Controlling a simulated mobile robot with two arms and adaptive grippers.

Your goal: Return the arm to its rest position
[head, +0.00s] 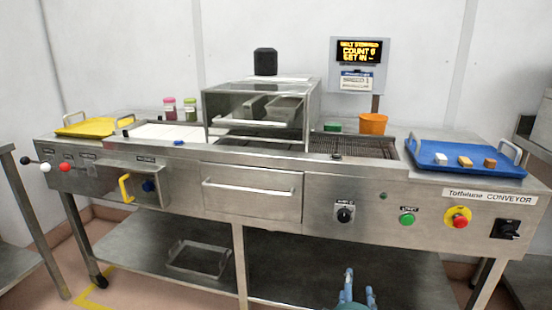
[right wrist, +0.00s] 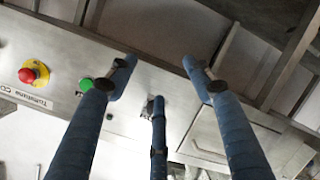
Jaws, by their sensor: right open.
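My right gripper (head: 355,292) shows at the bottom edge of the head view, low in front of the conveyor machine (head: 330,200). Its blue fingers reach upward. In the right wrist view the same gripper (right wrist: 158,78) is open, its three blue fingers spread apart with nothing between them. The machine's front panel, with the green button (right wrist: 86,84) and the red stop button (right wrist: 33,73), lies beyond the fingers. The rest of the right arm is hidden below the head view. My left gripper is in neither view.
Side tables (head: 20,240) flank the machine.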

